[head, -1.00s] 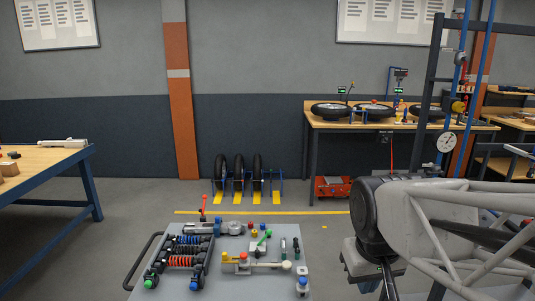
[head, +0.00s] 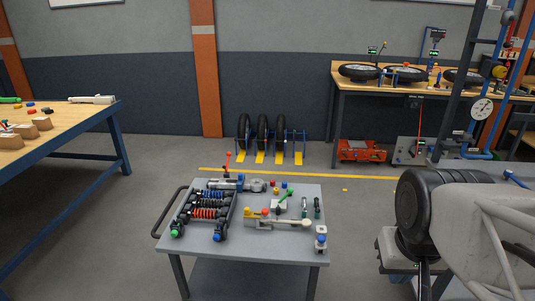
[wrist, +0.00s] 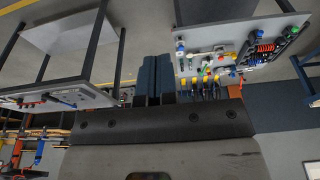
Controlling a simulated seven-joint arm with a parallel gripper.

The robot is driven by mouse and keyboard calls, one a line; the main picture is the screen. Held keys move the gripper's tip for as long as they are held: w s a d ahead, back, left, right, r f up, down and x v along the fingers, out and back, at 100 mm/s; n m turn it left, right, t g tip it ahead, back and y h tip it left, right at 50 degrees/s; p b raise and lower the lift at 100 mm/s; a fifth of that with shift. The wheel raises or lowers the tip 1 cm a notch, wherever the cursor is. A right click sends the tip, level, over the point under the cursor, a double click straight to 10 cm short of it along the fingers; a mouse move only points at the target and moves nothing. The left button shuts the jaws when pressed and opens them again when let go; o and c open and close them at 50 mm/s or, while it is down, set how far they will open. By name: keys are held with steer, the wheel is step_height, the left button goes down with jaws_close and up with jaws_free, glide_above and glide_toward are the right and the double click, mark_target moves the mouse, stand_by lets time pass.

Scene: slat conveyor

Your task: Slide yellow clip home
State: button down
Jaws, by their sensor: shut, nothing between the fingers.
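My gripper shows in the wrist view as two dark blue fingers (wrist: 154,58) pressed together, empty. The cart top (wrist: 197,65) is at upper right there, apart from the fingers. The fingertips are not visible in the head view.
A rack of shock absorbers with red and blue springs (head: 207,208) fills the cart's left side. A wooden bench (head: 50,120) stands at left, another with wheels (head: 345,84) at the back right. Tyres in a rack (head: 262,135) stand behind.

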steer(key=w+a+r+n+g+h, duration=0.1)
steer(key=w+a+n, duration=0.4)
steer(key=w, duration=1.1)
steer(key=w+a+r+n+g, duration=0.15)
steer(key=w+a, duration=0.45)
steer(key=w, duration=1)
steer(key=w+a+f+n+h, duration=0.1)
steer(key=w+a+f+n, duration=0.55)
steer(key=w+a, duration=0.8)
steer(key=w+a+f+n, duration=0.1)
steer(key=w+a+f, duration=0.4)
steer(key=a+f, duration=0.2)
steer(key=w+a+f+n+h, duration=0.1)
steer(key=w+a+f+n, duration=0.1)
steer(key=w+a+f, duration=0.3)
steer(key=w+a+f+n+h, duration=0.1)
steer(key=w+a+f, duration=0.4)
steer(key=a+f, duration=0.5)
step_height(320, 180, down, 5)
steer(key=shift+w+a+r+n, duration=0.1)
steer(key=shift+w+a+n, duration=0.2)
steer(key=shift+a+n, duration=0.15)
steer(key=shift+d+f, duration=0.15)
steer(key=shift+f, duration=0.05)
